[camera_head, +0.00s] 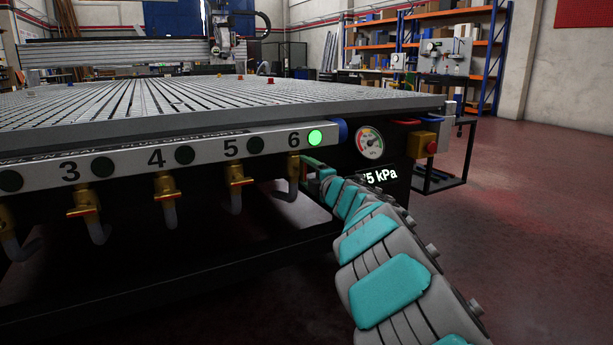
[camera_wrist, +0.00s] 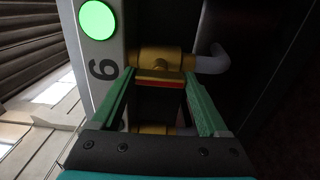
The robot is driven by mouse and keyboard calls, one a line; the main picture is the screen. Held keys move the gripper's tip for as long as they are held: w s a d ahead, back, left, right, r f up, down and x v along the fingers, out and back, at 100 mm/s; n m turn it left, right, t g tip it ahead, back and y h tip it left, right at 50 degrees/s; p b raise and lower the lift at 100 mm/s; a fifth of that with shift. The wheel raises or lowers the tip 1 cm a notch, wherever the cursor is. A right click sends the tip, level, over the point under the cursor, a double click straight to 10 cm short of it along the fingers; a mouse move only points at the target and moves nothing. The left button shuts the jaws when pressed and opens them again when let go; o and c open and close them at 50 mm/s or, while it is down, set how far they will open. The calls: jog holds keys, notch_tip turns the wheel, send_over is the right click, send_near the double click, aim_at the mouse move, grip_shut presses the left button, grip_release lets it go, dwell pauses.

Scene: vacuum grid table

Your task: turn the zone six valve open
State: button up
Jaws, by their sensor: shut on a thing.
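The zone six valve is a brass valve (camera_head: 293,168) under the number 6 on the table's front rail. In the wrist view its brass body (camera_wrist: 150,60) leads into a grey hose (camera_wrist: 212,64). Its red-and-yellow handle (camera_wrist: 160,82) lies between my green fingers, its edge running roughly in line with the body and hose. My gripper (camera_wrist: 162,84) is shut on this handle; it also shows in the head view (camera_head: 308,165), just right of the valve. My fingers hide the handle in the head view. The round lamp (camera_head: 315,138) beside the 6 is lit green.
Other brass valves, such as the zone five valve (camera_head: 236,186), line the rail (camera_head: 200,150) to the left; their lamps are dark. A pressure gauge (camera_head: 369,142) and a partly hidden kPa display (camera_head: 381,176) sit right of my gripper. Open floor (camera_head: 530,220) lies to the right.

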jog(key=shift+a+f, duration=0.1)
jog(key=shift+a, duration=0.05)
jog(key=o, duration=1.2)
jog(key=shift+o, duration=0.2)
jog(key=shift+s, duration=0.1)
jog(key=shift+s+d, duration=0.45)
jog(key=shift+s, duration=0.1)
jog(key=v, duration=0.6)
jog(key=shift+s+d, duration=0.1)
jog(key=shift+d, duration=0.1)
